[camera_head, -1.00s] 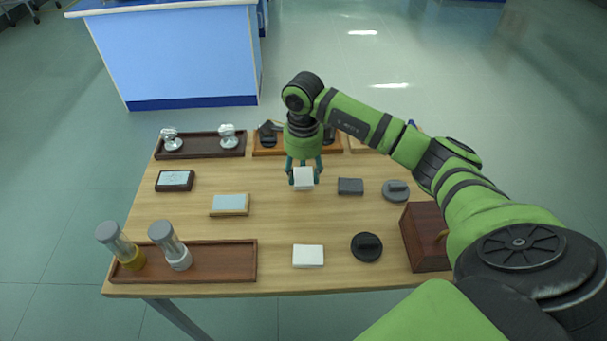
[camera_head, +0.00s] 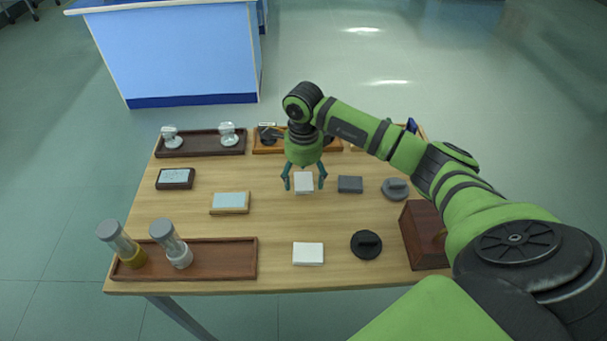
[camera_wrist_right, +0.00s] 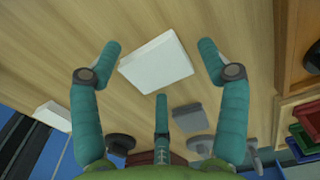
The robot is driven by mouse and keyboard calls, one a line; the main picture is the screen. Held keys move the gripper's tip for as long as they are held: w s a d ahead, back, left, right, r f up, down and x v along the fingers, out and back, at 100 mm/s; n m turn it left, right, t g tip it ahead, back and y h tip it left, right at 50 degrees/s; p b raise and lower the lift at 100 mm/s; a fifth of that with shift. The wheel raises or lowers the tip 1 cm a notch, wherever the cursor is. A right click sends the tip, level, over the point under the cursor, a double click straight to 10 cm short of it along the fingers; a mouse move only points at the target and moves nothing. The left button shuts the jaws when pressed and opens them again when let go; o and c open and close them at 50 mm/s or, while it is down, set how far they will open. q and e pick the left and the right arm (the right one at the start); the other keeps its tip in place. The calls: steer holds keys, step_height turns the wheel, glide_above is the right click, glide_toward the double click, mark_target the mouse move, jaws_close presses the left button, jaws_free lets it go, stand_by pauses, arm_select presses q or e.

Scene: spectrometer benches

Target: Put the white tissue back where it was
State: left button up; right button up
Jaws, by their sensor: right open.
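A white, flat block-like tissue (camera_head: 303,184) lies on the wooden table near its middle, between the spread fingers of my right gripper (camera_head: 304,182). In the right wrist view the tissue (camera_wrist_right: 155,62) rests between and just beyond the open fingers (camera_wrist_right: 161,60), with gaps on both sides. A second, similar white piece (camera_head: 308,254) lies near the front edge of the table; it also shows in the right wrist view (camera_wrist_right: 52,115). I cannot tell the two apart by material. My left gripper is not in view.
A grey block (camera_head: 350,185) lies close right of the tissue, with a grey round piece (camera_head: 396,189) beyond. A black round piece (camera_head: 366,245) and brown box (camera_head: 424,235) stand front right. A framed pale plate (camera_head: 230,203) lies left. Trays line the back and front left (camera_head: 215,261).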

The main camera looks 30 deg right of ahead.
mark_target(303, 180)
steer(key=shift+w+r, duration=0.1)
steer(key=shift+r, duration=0.4)
step_height(303, 180, up, 11)
steer(key=b, duration=0.2)
steer(key=shift+r, duration=0.1)
